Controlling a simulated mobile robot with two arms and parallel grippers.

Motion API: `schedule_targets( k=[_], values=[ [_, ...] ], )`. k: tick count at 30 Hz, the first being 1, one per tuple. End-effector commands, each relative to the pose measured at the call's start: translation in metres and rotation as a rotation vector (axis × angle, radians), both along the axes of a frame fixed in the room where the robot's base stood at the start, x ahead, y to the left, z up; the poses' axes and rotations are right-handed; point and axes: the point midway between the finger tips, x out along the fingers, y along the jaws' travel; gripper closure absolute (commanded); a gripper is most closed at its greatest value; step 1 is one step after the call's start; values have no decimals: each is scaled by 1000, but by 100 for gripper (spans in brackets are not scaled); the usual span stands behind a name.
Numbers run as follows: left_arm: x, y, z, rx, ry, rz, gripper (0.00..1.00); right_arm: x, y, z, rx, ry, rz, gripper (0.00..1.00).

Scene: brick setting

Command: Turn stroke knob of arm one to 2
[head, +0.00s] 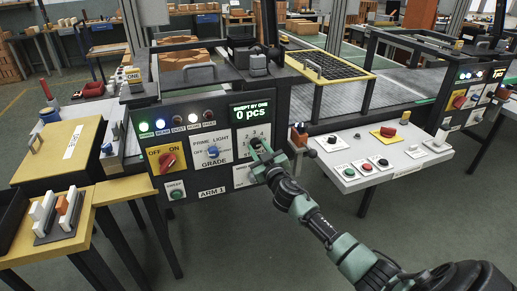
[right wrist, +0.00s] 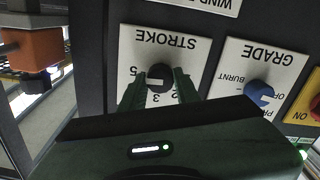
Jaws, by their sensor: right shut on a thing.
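The black stroke knob (right wrist: 160,77) sits on a white plate marked STROKE, which appears upside down in the right wrist view. Several numbers show around the knob, partly hidden by my fingers. My right gripper (right wrist: 158,88) has one finger on each side of the knob and is shut on it. I cannot make out which number the knob points to. My left gripper is not in view.
Left of the stroke plate are the blue grade knob (head: 213,152) and the red OFF/ON knob (head: 167,160). The display (head: 252,112) above reads 0 pcs. A white button console (head: 376,160) stands to the right. An orange block (right wrist: 35,52) shows in the right wrist view.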

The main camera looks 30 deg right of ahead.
Motion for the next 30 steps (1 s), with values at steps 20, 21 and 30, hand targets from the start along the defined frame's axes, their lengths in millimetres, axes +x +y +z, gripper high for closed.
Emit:
schedule_targets(
  k=[20,21,30],
  values=[
    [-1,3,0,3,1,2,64,0,0,0,-560,135,1,100],
    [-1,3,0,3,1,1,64,0,0,0,-598,144,1,100],
    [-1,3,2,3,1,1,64,0,0,0,-876,210,1,100]
  ],
)
